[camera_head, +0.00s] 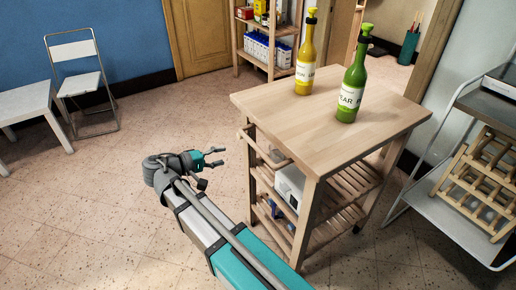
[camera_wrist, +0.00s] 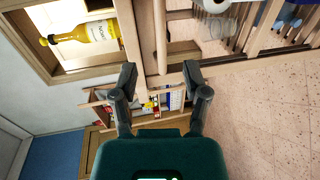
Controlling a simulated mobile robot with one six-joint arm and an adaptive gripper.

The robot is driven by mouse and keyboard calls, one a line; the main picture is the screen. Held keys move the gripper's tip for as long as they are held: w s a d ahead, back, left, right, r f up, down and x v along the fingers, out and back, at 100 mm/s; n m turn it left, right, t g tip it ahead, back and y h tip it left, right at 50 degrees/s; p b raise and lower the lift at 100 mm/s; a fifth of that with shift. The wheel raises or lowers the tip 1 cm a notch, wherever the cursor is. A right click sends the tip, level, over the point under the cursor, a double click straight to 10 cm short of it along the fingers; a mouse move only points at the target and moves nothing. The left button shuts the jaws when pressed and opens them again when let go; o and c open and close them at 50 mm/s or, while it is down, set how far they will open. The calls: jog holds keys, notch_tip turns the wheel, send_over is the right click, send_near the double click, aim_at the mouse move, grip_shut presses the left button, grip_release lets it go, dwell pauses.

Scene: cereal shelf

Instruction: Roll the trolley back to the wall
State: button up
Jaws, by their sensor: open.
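The trolley is a wooden cart with a flat top (camera_head: 320,105), slatted lower shelves and a handle rail (camera_head: 264,150) on its left side. My gripper (camera_head: 221,157) is open and empty, just left of the rail and apart from it. In the wrist view, the trolley's rail (camera_wrist: 160,38) runs upright in the picture, ahead of the gap between the open fingertips (camera_wrist: 160,74). A yellow bottle (camera_head: 305,60) and a green bottle (camera_head: 352,85) stand on the trolley top. The yellow bottle also shows in the wrist view (camera_wrist: 85,34).
A shelf unit (camera_head: 240,45) stands at the back beside a wooden door (camera_head: 203,35). A folding chair (camera_head: 85,82) and a white table (camera_head: 25,102) are at left. The tiled floor (camera_head: 140,125) between them and the trolley is clear.

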aim_at(254, 148)
jog(key=shift+w+d, duration=0.1)
jog(key=shift+b+x, duration=1.4)
jog(key=shift+x, duration=5.35)
jog(key=shift+c, duration=0.3)
grip_shut()
jog(key=shift+d, duration=0.1)
